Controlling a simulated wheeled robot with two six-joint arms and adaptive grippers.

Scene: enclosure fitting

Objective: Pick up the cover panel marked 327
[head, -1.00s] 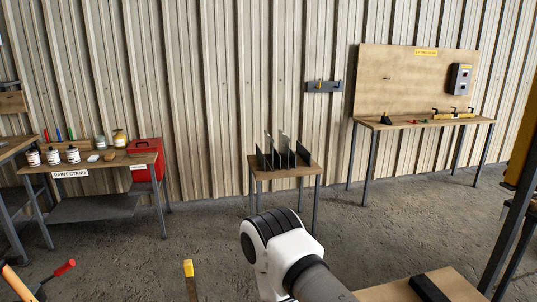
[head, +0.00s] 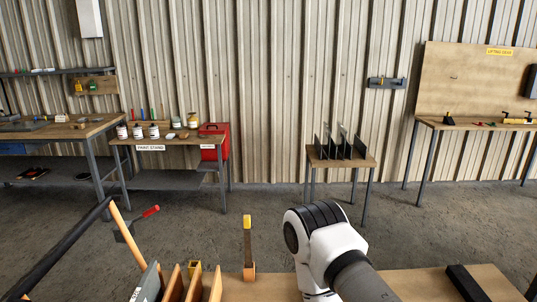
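Several thin upright panels (head: 344,147) stand in a rack on a small wooden table (head: 341,162) against the wall, right of centre. More upright boards (head: 195,285) stand at the near bottom edge, with a grey panel (head: 148,284) at their left bearing a small white label. No marking 327 can be read on any panel from here. My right arm's white and black link shows at the bottom right, but its gripper is hidden or out of frame. My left gripper is out of view.
A near wooden bench top (head: 400,284) crosses the bottom, with a black block (head: 466,284) on it. A paint stand (head: 170,142) with jars and a red toolbox (head: 213,142) stands left. A lifting-gear bench (head: 465,123) stands right. Concrete floor lies open between.

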